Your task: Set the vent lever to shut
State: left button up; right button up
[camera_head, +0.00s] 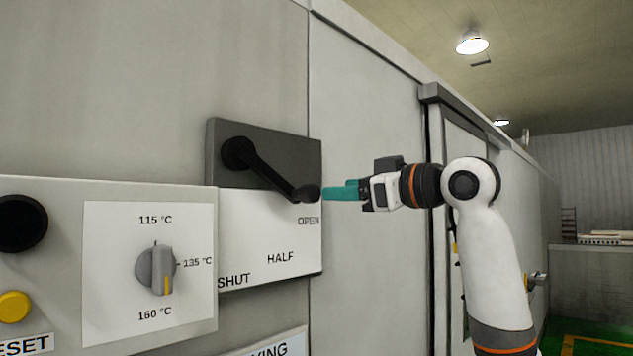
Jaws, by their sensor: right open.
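The black vent lever (265,169) sits on a dark plate above a white label panel (265,235). It pivots at the upper left, and its knob end points right and slightly down, beside the OPEN mark. HALF is printed lower on the panel and SHUT at the lower left. My right gripper (338,191) comes in from the right, with teal fingers open. Its fingertips are at the lever's knob; I cannot tell whether they touch it. My left gripper is not in view.
A control box at left carries a grey temperature dial (157,269) pointing down near 160 °C, a black knob (21,223) and a yellow button (14,306). A partly cut-off sign (270,347) is below. Free floor shows at far right.

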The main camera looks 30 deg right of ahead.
aim_at(315, 194)
jog(key=p+x, duration=0.1)
jog(key=x, duration=0.4)
jog(key=shift+w+a, duration=0.1)
jog(key=shift+a, duration=0.05)
jog(key=p+x, duration=0.1)
jog(key=x, duration=0.1)
jog(key=shift+w+a+f, duration=0.1)
jog(key=shift+w+f, duration=0.05)
jog(key=shift+w, duration=0.25)
jog(key=shift+s, duration=0.1)
jog(key=shift+f, duration=0.1)
jog(key=c, duration=0.9)
grip_shut()
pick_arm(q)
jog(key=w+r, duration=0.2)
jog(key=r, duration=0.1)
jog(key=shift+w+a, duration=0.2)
